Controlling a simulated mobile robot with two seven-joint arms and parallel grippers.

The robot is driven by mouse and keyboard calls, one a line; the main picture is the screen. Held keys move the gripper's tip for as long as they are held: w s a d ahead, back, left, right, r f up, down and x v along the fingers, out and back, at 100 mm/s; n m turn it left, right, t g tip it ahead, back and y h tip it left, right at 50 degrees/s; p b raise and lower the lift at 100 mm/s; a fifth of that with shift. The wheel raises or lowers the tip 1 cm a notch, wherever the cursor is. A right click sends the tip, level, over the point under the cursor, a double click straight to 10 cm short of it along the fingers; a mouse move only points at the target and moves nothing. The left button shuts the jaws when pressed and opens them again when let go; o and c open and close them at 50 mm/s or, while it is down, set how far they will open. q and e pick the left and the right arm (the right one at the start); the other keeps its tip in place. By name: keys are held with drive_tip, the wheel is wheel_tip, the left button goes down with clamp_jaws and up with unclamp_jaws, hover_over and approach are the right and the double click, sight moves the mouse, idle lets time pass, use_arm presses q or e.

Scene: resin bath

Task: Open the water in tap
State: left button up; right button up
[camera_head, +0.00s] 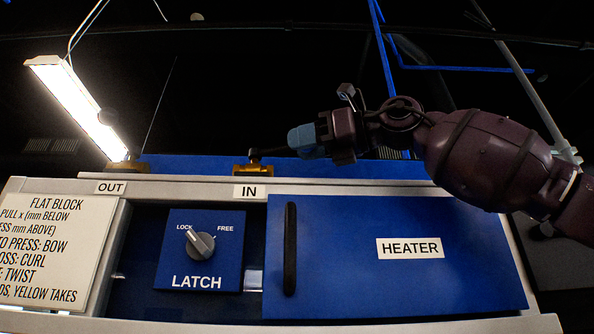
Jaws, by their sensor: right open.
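The water in tap (253,169) is a brass fitting on the top edge of the cabinet, just above the label "IN". Its dark lever (268,153) points right, toward my right gripper. My right gripper (300,138) comes in from the right with light-blue fingertips. It is open, and its tips are at the lever's right end in the picture. I cannot tell whether they touch the lever or stand around it. The lever's far end is hidden by the fingertips. My left gripper is not in view.
A second brass tap (127,167) stands at left above the label "OUT". Below are a latch knob (201,243) pointing toward LOCK, a blue heater door (345,275) with a black handle (290,249), and a text board (52,240). A lit lamp (76,105) hangs upper left.

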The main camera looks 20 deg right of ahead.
drive_tip(key=shift+x, duration=0.8)
clamp_jaws()
drive_tip(key=shift+a, duration=0.1)
